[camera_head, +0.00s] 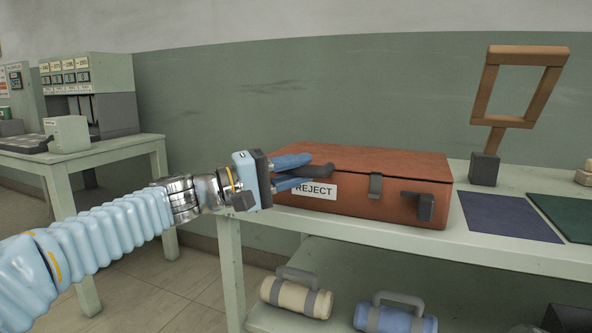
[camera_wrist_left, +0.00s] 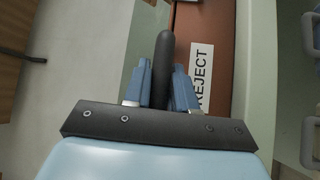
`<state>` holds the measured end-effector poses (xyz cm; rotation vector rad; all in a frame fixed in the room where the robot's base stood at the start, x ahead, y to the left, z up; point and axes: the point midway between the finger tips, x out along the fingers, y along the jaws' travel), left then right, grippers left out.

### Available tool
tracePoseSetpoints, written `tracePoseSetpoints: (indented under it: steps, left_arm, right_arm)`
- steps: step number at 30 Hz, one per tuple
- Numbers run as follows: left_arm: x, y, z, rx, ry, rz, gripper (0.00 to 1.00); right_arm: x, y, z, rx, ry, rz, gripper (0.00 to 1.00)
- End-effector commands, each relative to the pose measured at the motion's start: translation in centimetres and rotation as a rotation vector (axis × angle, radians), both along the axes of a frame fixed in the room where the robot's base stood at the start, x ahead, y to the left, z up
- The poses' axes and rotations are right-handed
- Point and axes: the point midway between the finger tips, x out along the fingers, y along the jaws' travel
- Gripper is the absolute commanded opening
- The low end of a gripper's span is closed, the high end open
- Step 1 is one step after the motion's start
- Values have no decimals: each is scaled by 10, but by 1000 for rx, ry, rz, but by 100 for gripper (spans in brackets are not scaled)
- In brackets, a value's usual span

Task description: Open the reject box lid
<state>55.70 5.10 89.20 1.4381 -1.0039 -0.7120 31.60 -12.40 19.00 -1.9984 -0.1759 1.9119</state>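The reject box (camera_head: 350,203) is a brown-red case with a white REJECT label (camera_head: 313,190). Its lid (camera_head: 370,158) is down on it. The front has a grey latch (camera_head: 375,186) and a dark grey bracket (camera_head: 424,206). A dark, curved handle (camera_head: 322,171) sticks out at the lid's left end. My left gripper (camera_head: 300,171) is at that end, its blue fingers close along both sides of the handle. The left wrist view shows the handle (camera_wrist_left: 164,55) filling the gap between the fingers. My right gripper is out of view.
The box stands on a pale green table (camera_head: 490,243). Right of it are a wooden frame on a stand (camera_head: 485,168), a navy mat (camera_head: 508,217) and a green mat (camera_head: 570,217). Another table (camera_head: 100,155) with equipment stands left.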

Motion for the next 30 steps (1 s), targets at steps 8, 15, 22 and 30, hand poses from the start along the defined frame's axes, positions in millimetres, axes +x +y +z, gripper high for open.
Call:
tracePoseSetpoints:
  steps: [8, 15, 22, 30]
  left_arm:
    - [0, 0, 3, 2, 7, 0, 0]
    - [1, 0, 27, 21, 65, 0, 0]
    - [5, -1, 63, 61, 183, 1, 0]
    - [17, -5, 96, 77, 238, 1, 0]
  right_arm:
    - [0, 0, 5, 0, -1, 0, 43]
    - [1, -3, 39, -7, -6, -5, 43]
    - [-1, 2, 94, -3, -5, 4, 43]
    - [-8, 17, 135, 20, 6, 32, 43]
